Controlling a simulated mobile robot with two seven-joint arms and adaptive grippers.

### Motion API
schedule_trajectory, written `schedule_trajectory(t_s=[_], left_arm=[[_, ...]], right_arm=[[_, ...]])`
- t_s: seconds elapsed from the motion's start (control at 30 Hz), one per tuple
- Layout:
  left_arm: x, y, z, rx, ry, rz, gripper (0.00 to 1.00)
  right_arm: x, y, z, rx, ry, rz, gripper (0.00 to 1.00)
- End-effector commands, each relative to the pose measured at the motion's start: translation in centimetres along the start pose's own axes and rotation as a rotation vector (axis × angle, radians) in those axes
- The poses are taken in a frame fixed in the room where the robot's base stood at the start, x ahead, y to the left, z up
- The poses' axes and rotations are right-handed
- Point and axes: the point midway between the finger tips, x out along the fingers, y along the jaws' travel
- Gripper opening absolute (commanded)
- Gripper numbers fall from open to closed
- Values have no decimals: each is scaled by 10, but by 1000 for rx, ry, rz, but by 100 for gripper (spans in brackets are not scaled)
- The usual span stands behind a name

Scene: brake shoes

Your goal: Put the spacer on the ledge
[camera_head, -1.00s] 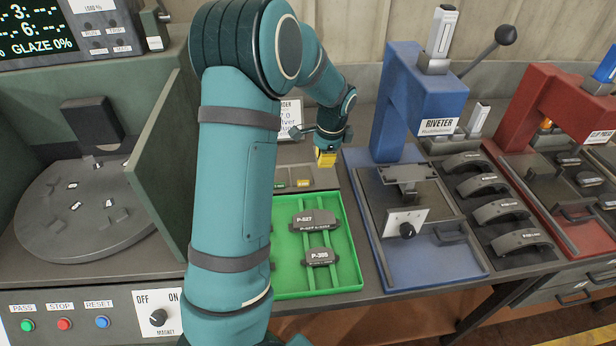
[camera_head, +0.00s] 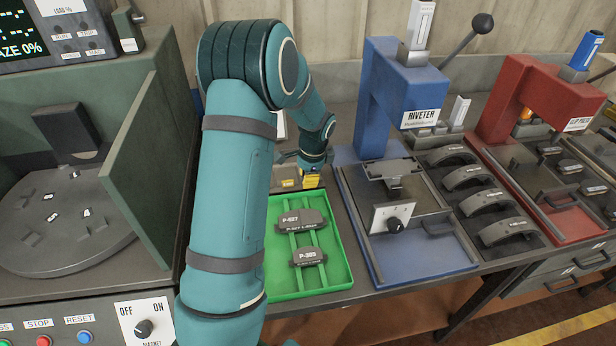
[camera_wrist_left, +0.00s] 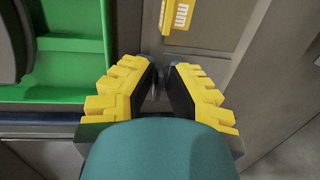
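A yellow piece with an "mm" marking, seemingly the spacer (camera_wrist_left: 178,14), lies at the top of the left wrist view, cut off by the frame edge. In the head view a small yellow piece (camera_head: 289,183) lies in the shallow grey tray beside my arm. My left gripper (camera_head: 311,183) is to the right of it, low over the bench behind the green tray. In the left wrist view its yellow fingers (camera_wrist_left: 162,68) are apart, with a narrow gap, and the spacer lies beyond their tips. I cannot tell which surface is the ledge. My right gripper is out of view.
The green tray (camera_head: 342,265) holds two dark labelled brake parts (camera_head: 302,221). The blue riveter (camera_head: 380,100) stands right of my gripper. Curved shoes (camera_head: 468,177) and a red press (camera_head: 510,85) are farther right. A green panel (camera_head: 150,170) stands left of my arm.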

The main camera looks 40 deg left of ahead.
Motion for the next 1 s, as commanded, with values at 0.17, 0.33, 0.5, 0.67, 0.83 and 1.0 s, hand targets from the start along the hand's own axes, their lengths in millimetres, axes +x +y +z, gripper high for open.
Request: schedule_trajectory(t_s=[0.17, 0.33, 0.5, 0.67, 0.83, 1.0], left_arm=[[0, 0, 0, 0, 0, 0, 34], [-1, 0, 0, 0, 0, 0, 34], [-13, -1, 0, 0, 2, -2, 34], [-43, -1, 0, 0, 4, -2, 34], [-79, -1, 0, 0, 4, -3, 34], [-106, -1, 0, 0, 2, -1, 34]], right_arm=[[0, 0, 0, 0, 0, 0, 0], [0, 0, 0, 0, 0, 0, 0], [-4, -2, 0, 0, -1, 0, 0], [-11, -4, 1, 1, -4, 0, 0], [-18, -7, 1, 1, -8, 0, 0], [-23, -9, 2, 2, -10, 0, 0]])
